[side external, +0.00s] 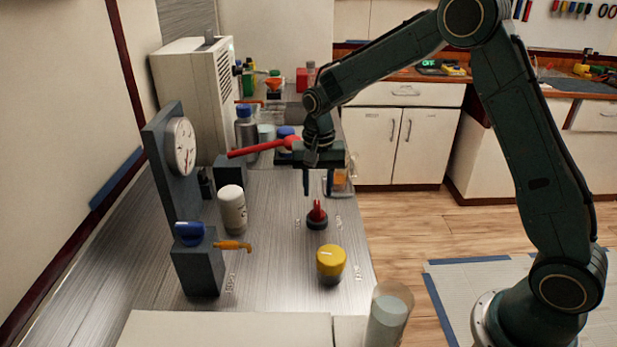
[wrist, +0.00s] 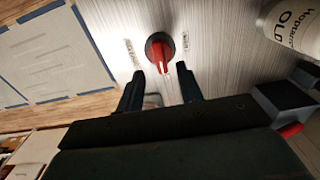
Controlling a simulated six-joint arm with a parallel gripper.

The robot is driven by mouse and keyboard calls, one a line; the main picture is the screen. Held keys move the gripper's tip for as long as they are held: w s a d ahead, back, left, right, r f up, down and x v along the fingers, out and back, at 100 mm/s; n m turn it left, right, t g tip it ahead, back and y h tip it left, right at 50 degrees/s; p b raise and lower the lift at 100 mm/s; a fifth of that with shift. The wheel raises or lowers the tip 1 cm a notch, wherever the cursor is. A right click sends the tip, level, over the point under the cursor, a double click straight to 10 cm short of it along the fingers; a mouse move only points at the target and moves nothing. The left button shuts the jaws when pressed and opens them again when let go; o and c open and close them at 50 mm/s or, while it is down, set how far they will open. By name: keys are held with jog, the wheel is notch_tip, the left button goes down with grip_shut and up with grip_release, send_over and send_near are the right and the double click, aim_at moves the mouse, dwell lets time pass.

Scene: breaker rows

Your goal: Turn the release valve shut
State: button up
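A small knob with a red upright handle on a round black base (side external: 317,217) stands on the metal bench, and it also shows in the wrist view (wrist: 161,50). A yellow round knob (side external: 330,263) with a pale mark stands nearer the camera. A blue knob (side external: 189,232) sits on a dark block with an orange lever (side external: 234,245) at its side. The labels are too small to read, so I cannot tell which is the release valve. My gripper (side external: 318,187) is open and empty, pointing down above the red-handled knob. In the wrist view its fingertips (wrist: 161,83) are apart, just below the knob.
A dark panel with a round gauge (side external: 181,147) stands at the left. A long red lever (side external: 262,148) reaches close to my gripper. A white bottle (side external: 232,209) stands left of the red-handled knob. A clear cylinder (side external: 388,318) stands at the front. Bottles crowd the back.

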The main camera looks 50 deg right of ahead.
aim_at(318, 205)
jog(key=shift+f, duration=2.55)
grip_shut()
